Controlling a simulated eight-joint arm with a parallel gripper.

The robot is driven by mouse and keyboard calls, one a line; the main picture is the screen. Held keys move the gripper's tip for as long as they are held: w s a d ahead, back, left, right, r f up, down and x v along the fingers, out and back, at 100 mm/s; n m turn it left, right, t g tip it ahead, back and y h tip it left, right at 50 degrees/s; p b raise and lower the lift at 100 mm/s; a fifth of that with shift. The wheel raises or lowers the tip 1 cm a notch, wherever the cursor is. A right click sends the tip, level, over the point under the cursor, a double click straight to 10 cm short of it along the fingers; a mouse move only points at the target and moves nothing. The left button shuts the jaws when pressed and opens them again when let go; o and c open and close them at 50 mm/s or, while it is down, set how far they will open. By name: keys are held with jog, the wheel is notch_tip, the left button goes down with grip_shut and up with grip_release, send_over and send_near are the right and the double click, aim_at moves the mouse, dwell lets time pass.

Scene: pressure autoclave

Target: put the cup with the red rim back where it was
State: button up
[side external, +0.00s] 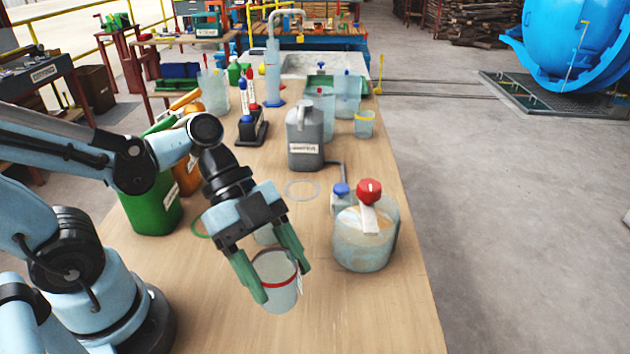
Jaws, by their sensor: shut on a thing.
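The cup with the red rim (281,296) is pale and translucent, with a red band near its top and a small white tag at its right side. My gripper (279,279) reaches down with its green fingers on both sides of this cup and is shut on it. The cup is over the near part of the wooden table; I cannot tell whether its base touches the wood. A pale ring (302,189) lies flat on the table behind my gripper. A green ring (201,229) shows to the left, partly hidden by my gripper. Another pale, clear thing (266,236) shows between the fingers, mostly hidden.
A clear jar with a red cap (365,245) stands right of my gripper, with a blue-capped bottle (341,194) beside it. A grey canister (305,140) and a yellow-rimmed cup (364,125) stand farther back. A green drum (150,208) stands left. The table's front is bare.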

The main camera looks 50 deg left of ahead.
aim_at(289, 269)
jog(key=shift+w+a+f, duration=0.6)
jog(key=shift+w+f, duration=0.2)
jog(key=shift+f, duration=0.5)
jog(key=shift+w+a+f, duration=0.65)
jog(key=shift+w+f, duration=0.2)
jog(key=shift+f, duration=0.4)
jog(key=shift+w+a+f, duration=0.6)
jog(key=shift+w+f, duration=0.2)
jog(key=shift+f, duration=0.5)
jog(key=shift+f, duration=0.2)
jog(key=o, duration=1.2)
jog(key=shift+o, duration=0.2)
jog(key=shift+r, duration=0.15)
